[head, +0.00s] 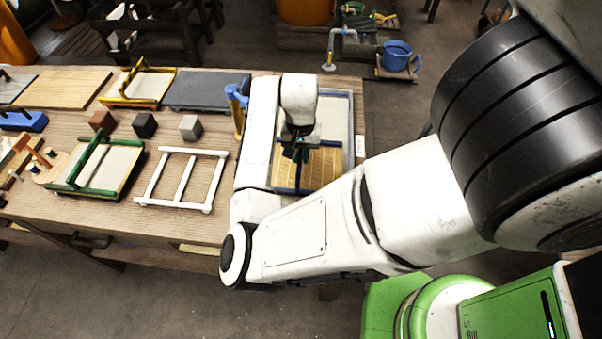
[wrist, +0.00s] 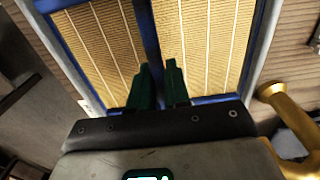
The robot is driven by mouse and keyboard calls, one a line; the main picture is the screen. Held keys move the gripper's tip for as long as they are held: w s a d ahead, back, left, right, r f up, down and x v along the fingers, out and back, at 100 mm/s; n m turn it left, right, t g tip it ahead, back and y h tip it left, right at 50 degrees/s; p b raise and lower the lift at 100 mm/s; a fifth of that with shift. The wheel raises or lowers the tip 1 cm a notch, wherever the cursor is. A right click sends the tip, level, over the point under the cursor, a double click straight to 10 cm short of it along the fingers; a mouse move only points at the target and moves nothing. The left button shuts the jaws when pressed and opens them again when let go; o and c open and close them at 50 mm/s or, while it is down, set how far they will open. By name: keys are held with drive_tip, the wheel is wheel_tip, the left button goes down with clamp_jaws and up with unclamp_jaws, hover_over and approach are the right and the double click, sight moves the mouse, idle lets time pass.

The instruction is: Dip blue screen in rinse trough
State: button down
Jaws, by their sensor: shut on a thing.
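The blue screen (head: 322,160) is a blue frame with yellow ribbed mesh and a blue middle bar. It also fills the wrist view (wrist: 105,45). My gripper (head: 299,152) is shut on its middle bar, with the green fingertips (wrist: 159,70) on either side of the bar. The rinse trough (head: 349,112) is a pale rectangular tray at the table's right end. Its pale rim shows outside the screen in the wrist view (wrist: 266,35). The screen lies within the trough's outline; its exact depth is unclear. My arm hides the trough's left and near parts.
A blue-and-yellow upright tool (head: 238,108) stands just left of my arm. A white frame (head: 182,178), a green frame (head: 100,165), a yellow frame (head: 140,85) and several small blocks lie farther left.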

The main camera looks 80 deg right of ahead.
drive_tip(key=shift+r+p, duration=1.75)
drive_tip(key=shift+r, duration=0.45)
wheel_tip(320, 180, up, 4)
drive_tip(key=p, duration=0.4)
